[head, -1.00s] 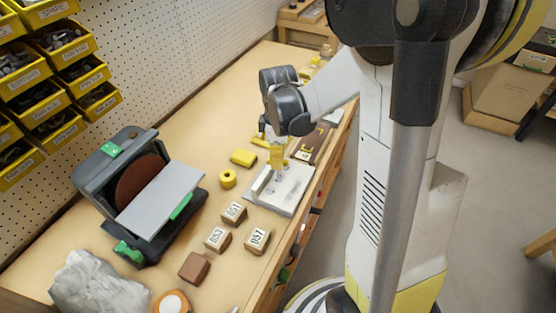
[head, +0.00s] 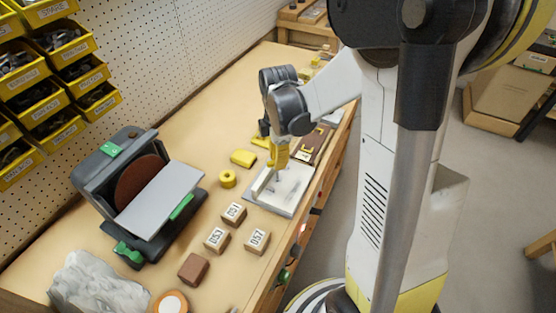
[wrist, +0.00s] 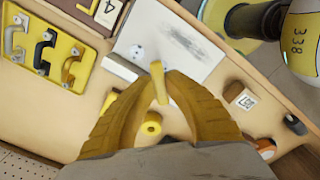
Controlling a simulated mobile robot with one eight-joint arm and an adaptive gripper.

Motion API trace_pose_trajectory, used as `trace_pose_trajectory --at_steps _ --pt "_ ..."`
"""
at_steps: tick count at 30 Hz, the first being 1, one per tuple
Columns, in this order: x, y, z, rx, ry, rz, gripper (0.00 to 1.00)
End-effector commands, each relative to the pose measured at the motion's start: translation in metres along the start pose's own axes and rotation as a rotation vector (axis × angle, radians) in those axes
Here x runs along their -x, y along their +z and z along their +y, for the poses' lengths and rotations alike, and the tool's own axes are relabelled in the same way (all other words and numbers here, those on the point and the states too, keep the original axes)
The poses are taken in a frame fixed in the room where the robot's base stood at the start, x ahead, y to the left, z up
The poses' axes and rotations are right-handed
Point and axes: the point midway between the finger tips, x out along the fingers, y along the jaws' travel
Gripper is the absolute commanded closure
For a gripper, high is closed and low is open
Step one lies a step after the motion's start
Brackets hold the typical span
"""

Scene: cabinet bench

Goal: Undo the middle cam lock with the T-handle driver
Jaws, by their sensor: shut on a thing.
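My gripper (wrist: 160,88) is shut on a yellow bar, which I take to be the T-handle driver (wrist: 158,80). The bar shows between the two yellow fingertips in the wrist view, and its shaft is hidden. In the head view my gripper (head: 279,158) is over the far part of a pale panel (head: 284,205) at the bench's front edge. The panel also shows in the wrist view (wrist: 165,22), with a small round fitting (wrist: 137,52) on it. I cannot tell which cam lock this is, nor whether the driver touches one.
A yellow ring (head: 228,179), a yellow block (head: 243,158) and numbered wooden blocks (head: 233,214) lie nearby. A disc sander (head: 140,190) stands at left. A yellow board with handles (wrist: 50,45) lies beyond the panel.

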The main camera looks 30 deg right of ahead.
Motion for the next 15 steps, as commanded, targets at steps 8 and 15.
trace_pose_trajectory --at_steps 8,15 --pt "-0.0011 0.0 -0.0001 -0.001 0.0 0.0 1.0" --pt "-0.0013 0.0 -0.0001 0.084 0.0 0.0 1.0"
